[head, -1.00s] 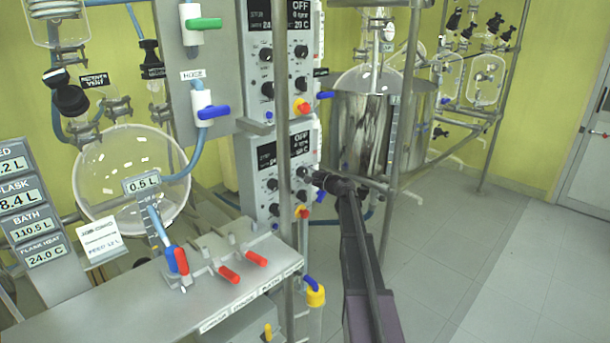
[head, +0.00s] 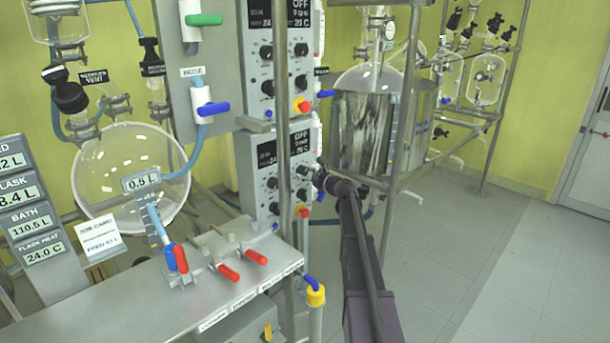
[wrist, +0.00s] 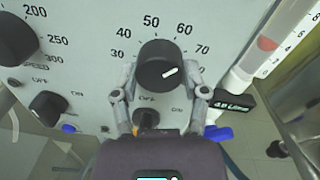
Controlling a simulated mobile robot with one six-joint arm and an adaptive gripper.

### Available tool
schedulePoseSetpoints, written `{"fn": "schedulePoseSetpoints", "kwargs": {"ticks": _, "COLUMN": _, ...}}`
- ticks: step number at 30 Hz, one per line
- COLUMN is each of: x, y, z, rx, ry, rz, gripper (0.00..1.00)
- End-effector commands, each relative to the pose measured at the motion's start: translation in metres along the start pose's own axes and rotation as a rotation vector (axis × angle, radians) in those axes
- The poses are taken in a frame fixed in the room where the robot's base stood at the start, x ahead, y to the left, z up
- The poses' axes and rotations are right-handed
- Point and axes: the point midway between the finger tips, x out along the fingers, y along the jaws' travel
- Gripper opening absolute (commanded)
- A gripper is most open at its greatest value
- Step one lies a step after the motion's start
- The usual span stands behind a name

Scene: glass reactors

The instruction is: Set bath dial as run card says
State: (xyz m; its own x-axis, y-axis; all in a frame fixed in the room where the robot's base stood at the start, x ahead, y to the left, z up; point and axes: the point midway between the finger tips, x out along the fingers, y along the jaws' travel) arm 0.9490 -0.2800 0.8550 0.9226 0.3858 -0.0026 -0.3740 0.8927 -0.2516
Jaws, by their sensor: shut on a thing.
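In the wrist view, a round black dial knob (wrist: 160,66) with a white pointer mark sits on a pale panel, with scale numbers from 30 to 70 showing around its top.
A black knob (wrist: 14,40) with a scale up to 300 is left of the dial. A small black switch (wrist: 147,118) sits below, between the fingers. A metal post (head: 285,190) stands before the control boxes. A steel vessel (head: 362,130) is behind my arm.

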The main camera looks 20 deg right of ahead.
Motion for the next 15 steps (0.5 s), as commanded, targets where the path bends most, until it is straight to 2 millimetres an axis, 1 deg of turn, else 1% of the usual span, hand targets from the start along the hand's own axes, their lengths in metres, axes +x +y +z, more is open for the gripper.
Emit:
{"fn": "schedulePoseSetpoints", "kwargs": {"ticks": 1, "x": 0.0024, "y": -0.0011, "z": 0.0000, "rx": 0.047, "ry": -0.004, "rz": -0.003, "gripper": 0.10}}
{"fn": "schedulePoseSetpoints", "kwargs": {"ticks": 15, "x": 0.0024, "y": 0.0005, "z": 0.0002, "rx": 0.493, "ry": -0.026, "rz": -0.007, "gripper": 0.10}}
